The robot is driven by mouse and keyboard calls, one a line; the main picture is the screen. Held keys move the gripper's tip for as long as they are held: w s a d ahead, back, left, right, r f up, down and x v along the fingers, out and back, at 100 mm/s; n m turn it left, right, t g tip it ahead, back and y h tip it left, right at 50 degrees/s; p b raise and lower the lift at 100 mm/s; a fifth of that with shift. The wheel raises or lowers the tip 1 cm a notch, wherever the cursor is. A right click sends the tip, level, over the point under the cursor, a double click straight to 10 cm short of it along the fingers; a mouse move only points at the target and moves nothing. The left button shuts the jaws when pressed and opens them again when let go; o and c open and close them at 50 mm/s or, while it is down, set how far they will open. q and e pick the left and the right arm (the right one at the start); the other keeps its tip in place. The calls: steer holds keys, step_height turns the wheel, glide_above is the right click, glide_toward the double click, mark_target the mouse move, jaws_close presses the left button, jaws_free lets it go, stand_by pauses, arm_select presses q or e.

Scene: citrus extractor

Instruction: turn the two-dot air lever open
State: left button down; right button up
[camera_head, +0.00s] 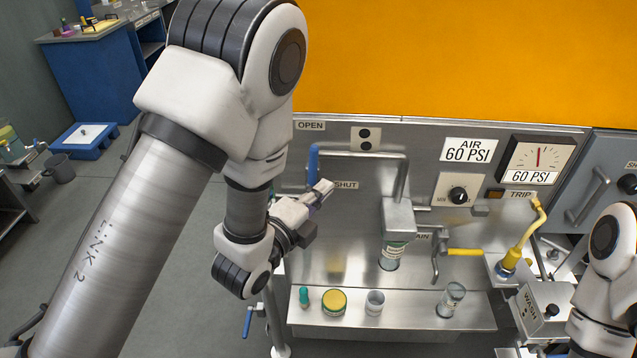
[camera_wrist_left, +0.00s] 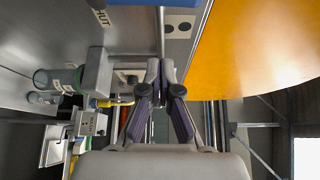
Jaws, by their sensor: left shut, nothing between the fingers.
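The two-dot plate (camera_head: 365,139) is on the steel panel, with a blue lever handle (camera_head: 313,162) to its left. The handle stands upright, its top below the OPEN label (camera_head: 310,125); the SHUT label (camera_head: 345,185) is lower right of it. My left gripper (camera_head: 325,192) is shut and empty, in front of the panel just below the handle; I cannot tell whether they touch. In the left wrist view its fingertips (camera_wrist_left: 160,68) are together, with blue (camera_wrist_left: 155,2) at the top edge and the plate (camera_wrist_left: 178,25) beyond. My right arm shows at the right edge; its gripper is out of view.
A steel shelf (camera_head: 390,318) below carries a yellow-lidded jar (camera_head: 334,302), a green-topped bottle (camera_head: 304,297) and glass cups. A spout (camera_head: 397,217), a yellow-handled lever (camera_head: 464,252) and a dial (camera_head: 458,194) lie to the right. Another blue handle (camera_head: 247,322) hangs lower left.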

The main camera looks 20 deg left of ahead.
mark_target(315, 167)
arm_select(q)
steer(key=w+a+p, duration=0.2)
steer(key=w+p, duration=0.1)
steer(key=w, duration=0.2)
steer(key=shift+w+a+r+p, duration=0.25)
steer(key=shift+w+p, duration=0.1)
steer(key=shift+d, duration=0.1)
steer(key=shift+a+b, duration=0.55)
steer(key=shift+b, duration=0.2)
steer(key=shift+d+r, duration=0.1)
